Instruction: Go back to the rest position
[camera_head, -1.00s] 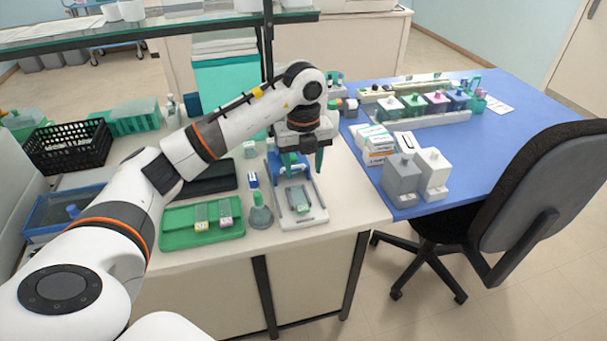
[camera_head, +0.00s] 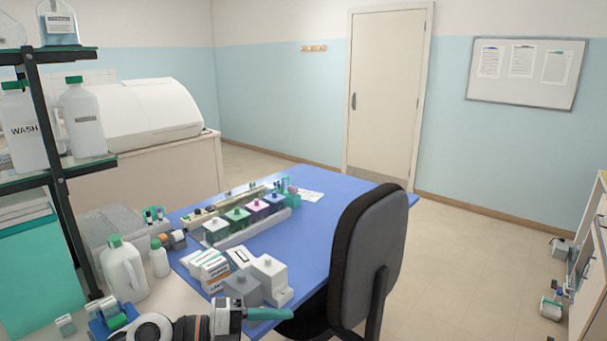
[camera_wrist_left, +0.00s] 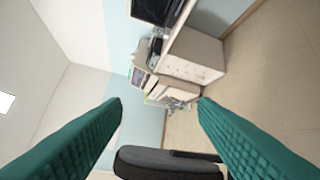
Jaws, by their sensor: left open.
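My left gripper (camera_head: 268,314) is at the bottom of the head view, pointing right, beside the front of the blue table (camera_head: 315,235). Most of my left arm is cut off by the lower edge. In the left wrist view its two green fingers (camera_wrist_left: 160,108) stand wide apart with nothing between them. My right gripper does not show.
An office chair (camera_head: 362,250) stands at the blue table, and its dark back (camera_wrist_left: 168,163) is close in the wrist view. Grey and white dispensers (camera_head: 270,278), staining jars (camera_head: 238,217) and a white jug (camera_head: 123,268) stand nearby.

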